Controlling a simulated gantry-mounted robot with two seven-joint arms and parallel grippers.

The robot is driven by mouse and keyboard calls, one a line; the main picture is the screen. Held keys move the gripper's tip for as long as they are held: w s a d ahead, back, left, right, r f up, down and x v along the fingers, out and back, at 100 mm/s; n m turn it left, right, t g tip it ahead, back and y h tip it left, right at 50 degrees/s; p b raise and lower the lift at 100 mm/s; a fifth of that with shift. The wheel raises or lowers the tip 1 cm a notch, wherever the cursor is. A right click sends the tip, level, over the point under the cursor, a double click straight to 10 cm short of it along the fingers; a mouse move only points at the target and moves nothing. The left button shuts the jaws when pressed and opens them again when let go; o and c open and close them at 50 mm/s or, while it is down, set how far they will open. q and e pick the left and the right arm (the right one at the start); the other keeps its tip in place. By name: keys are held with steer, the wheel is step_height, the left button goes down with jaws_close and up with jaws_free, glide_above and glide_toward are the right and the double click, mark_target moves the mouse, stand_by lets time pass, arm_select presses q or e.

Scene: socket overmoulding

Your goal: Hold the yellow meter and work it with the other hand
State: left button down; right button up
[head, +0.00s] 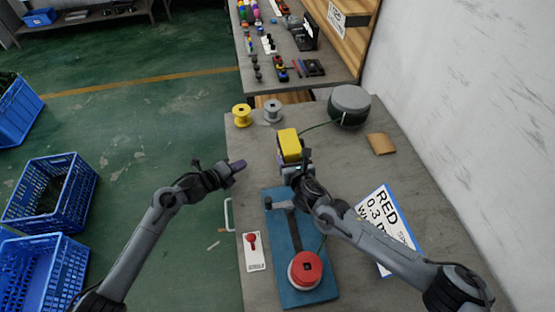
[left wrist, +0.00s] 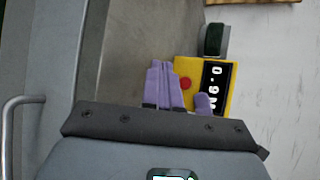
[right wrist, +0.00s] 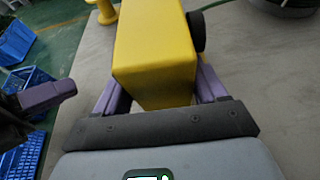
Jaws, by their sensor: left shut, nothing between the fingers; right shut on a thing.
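The yellow meter (head: 289,144) is up over the grey table, held in my right gripper (head: 296,172). In the right wrist view the meter (right wrist: 155,50) fills the space between the two purple fingers, with a dark round part on its right side. In the left wrist view the meter (left wrist: 190,73) shows a red button (left wrist: 185,83) and a black display with white characters, turned sideways. My left gripper (head: 238,166) is shut and empty, left of the meter and apart from it in the head view. Its purple fingertips (left wrist: 160,85) overlap the meter's edge in the left wrist view.
A blue board (head: 285,240) with a red round part (head: 305,270) lies in front. Yellow (head: 242,114) and grey (head: 272,110) spools and a green-grey drum (head: 349,105) stand behind. A lettered sign (head: 385,225) lies right. Blue crates (head: 50,190) stand on the floor left.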

stand_by(0.4)
arm_select(q)
steer(key=shift+w+d, duration=0.4)
steer(key=shift+d, duration=1)
steer(key=shift+w+d, duration=0.4)
steer(key=shift+d, duration=1.05)
steer(key=shift+w+d, duration=0.4)
steer(key=shift+d, duration=1)
steer(key=shift+d, duration=0.2)
steer(key=shift+w+d, duration=0.1)
steer(key=shift+d, duration=0.1)
steer(key=shift+w+d, duration=0.1)
steer(key=shift+d, duration=0.35)
steer(key=shift+s+a, duration=0.25)
steer(key=shift+a, duration=0.6)
steer(key=shift+s+a, duration=0.2)
steer(key=shift+a, duration=0.6)
steer(key=shift+s+a, duration=0.25)
steer(key=shift+a, duration=0.55)
steer(key=shift+s+a, duration=0.2)
steer(key=shift+a, duration=0.6)
